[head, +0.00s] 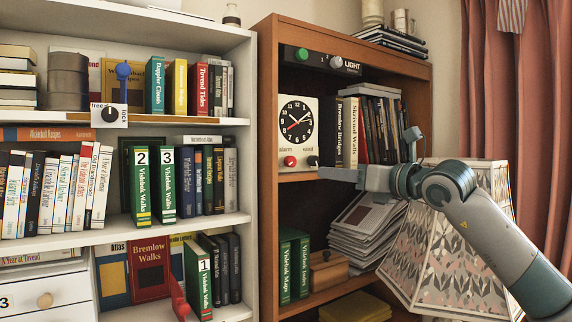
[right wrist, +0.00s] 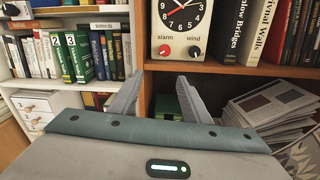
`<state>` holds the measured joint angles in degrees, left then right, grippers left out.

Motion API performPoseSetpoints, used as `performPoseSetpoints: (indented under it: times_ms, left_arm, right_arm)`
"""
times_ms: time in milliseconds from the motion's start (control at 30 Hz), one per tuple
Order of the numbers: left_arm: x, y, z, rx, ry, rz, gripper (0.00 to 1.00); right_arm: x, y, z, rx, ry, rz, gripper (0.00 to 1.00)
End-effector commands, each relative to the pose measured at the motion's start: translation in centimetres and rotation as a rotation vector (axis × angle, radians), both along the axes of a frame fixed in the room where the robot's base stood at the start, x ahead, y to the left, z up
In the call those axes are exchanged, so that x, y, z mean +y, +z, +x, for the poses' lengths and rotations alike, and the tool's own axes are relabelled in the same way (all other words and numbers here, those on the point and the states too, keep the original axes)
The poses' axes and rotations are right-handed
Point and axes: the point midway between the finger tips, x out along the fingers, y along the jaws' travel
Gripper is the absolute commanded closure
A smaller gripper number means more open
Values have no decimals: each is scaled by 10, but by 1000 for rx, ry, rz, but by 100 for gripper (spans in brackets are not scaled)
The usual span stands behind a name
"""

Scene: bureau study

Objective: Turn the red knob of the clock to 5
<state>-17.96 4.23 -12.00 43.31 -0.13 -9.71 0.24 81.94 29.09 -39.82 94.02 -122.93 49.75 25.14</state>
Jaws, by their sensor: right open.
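The white clock (head: 288,143) with a black dial stands on the upper shelf of the wooden bookcase. Its red knob (head: 290,161), labelled alarm, is at the lower left of its face. A black knob (head: 312,161), labelled wind, is at the lower right. In the right wrist view the clock (right wrist: 203,37) is at the top, with the red knob (right wrist: 165,51) above the gap between my fingers. My right gripper (head: 330,173) is open and empty, just below and right of the knobs in the head view. It also shows in the right wrist view (right wrist: 158,80). My left gripper is not in view.
Books (head: 375,128) stand right of the clock. A stack of papers (head: 367,225) and green books (head: 294,264) are on the shelf below. A patterned lampshade (head: 450,262) is close under my right arm. A white bookcase (head: 200,48) stands on the left.

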Motion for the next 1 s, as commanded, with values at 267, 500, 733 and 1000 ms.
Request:
performPoseSetpoints:
  times_ms: [267, 500, 733, 1000]
  left_arm:
    - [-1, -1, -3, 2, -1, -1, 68]
    - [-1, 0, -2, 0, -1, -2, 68]
    - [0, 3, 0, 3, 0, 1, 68]
    - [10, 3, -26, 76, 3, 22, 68]
  right_arm:
    - [-10, 19, -2, -36, -53, -45, 57]
    - [-10, 19, -2, -35, -51, -44, 57]
    - [-6, 19, 3, -33, -51, -43, 57]
    - [6, 21, 18, -33, -49, -43, 57]
